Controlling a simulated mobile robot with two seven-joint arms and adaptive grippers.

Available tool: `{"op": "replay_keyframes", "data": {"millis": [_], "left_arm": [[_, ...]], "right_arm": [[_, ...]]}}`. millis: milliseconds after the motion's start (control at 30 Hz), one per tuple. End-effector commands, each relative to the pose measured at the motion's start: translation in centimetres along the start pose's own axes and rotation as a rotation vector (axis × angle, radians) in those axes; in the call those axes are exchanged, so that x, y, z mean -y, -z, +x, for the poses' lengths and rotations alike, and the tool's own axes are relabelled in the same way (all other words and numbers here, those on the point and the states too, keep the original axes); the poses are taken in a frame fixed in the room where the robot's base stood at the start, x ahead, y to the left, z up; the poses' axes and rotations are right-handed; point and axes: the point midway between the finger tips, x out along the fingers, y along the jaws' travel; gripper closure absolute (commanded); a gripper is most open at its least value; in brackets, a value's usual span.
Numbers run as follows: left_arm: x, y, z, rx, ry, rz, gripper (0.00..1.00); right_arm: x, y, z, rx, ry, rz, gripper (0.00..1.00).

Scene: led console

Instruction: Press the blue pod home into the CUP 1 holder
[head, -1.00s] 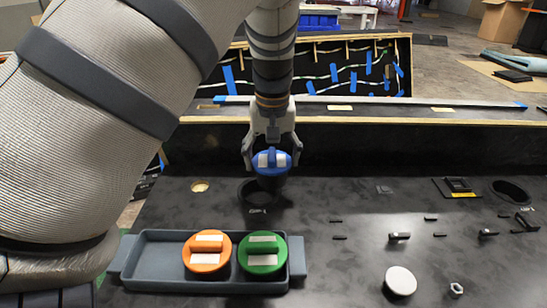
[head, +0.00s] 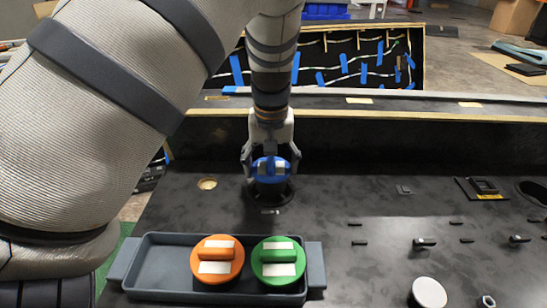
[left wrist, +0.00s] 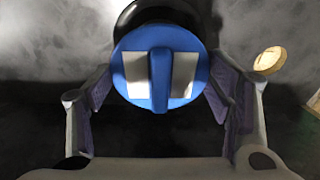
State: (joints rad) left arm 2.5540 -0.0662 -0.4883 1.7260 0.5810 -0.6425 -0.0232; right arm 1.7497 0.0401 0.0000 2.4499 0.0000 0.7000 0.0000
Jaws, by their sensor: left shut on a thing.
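The blue pod (head: 271,180) has a raised grip bar and white labels on top. My left gripper (head: 268,167) points down and is shut on the blue pod, a finger at each side. The pod (left wrist: 160,100) also shows between the fingers in the left wrist view. The black ring of the CUP 1 holder (head: 277,200) shows below and in front of the pod. The dark ring also shows behind the pod in the left wrist view (left wrist: 135,14). The pod is at or just above the holder's mouth; I cannot tell how deep it sits. My right gripper is out of view.
A grey tray (head: 137,285) in front holds an orange pod (head: 219,253) and a green pod (head: 278,251). A round gold disc (head: 207,184) lies left of the holder. A white round knob (head: 429,293) and small switches are at right. A raised black wall stands behind.

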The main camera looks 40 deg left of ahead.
Motion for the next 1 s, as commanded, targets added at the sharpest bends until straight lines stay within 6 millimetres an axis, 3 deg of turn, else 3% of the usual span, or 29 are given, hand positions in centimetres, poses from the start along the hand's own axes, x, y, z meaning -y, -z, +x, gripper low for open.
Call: {"op": "replay_keyframes", "data": {"millis": [1000], "left_arm": [[-0.03,-0.09,0.74,-0.001,-0.001,0.001,0.52]], "right_arm": [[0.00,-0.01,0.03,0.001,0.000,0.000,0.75]]}}
